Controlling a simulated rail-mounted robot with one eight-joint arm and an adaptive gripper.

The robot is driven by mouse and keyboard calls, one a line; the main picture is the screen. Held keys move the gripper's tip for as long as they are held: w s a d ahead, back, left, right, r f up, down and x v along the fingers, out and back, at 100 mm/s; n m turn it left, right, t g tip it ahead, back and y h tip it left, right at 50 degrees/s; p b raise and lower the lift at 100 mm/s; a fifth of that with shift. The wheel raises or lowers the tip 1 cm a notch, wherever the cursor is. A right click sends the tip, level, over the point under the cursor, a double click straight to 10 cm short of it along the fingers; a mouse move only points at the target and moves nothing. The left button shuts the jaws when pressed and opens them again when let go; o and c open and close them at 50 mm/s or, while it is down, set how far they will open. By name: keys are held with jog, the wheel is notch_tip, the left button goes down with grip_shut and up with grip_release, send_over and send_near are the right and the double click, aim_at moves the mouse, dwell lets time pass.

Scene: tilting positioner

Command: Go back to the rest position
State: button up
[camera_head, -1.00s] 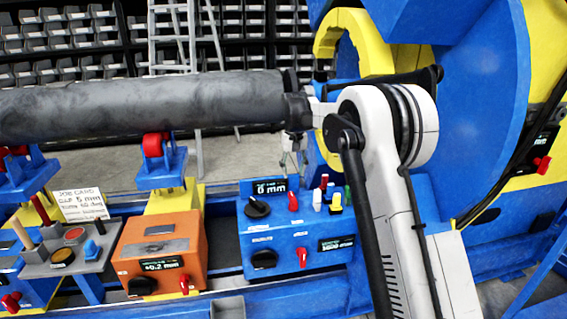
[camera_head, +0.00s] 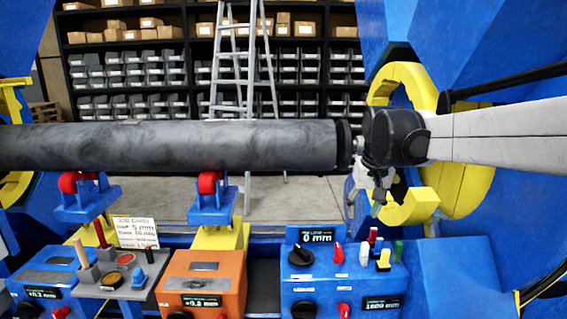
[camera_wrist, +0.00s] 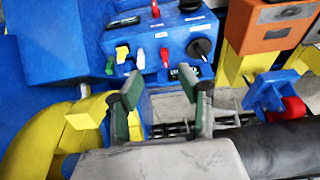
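My gripper (camera_head: 378,203) hangs pointing down beyond the right end of the grey pipe (camera_head: 180,146), in front of the yellow ring (camera_head: 415,210). My arm reaches in from the right edge of the head view. In the wrist view, the two green-padded fingers of my gripper (camera_wrist: 167,92) stand apart with nothing between them. The pipe (camera_wrist: 290,148) shows at lower right there. The blue control box (camera_head: 345,272) with a "0 mm" display lies below my gripper, and it also shows beyond the fingers in the wrist view (camera_wrist: 160,45).
The pipe rests over red rollers (camera_head: 207,183) on blue stands. An orange box (camera_head: 203,283) and a grey button panel (camera_head: 112,278) stand at the front. A job card (camera_head: 135,232) stands behind them. A ladder (camera_head: 240,85) and shelves are behind. Large blue plates fill the right.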

jog(key=s+f+t+p, duration=0.1)
jog(key=s+f+t, duration=0.1)
jog(key=s, duration=1.2)
jog(key=s+f+t, duration=0.2)
jog(key=s+f, duration=0.1)
jog(key=s, duration=1.1)
jog(key=shift+s+p, duration=0.2)
jog(key=shift+p, duration=0.15)
jog(key=shift+f, duration=0.1)
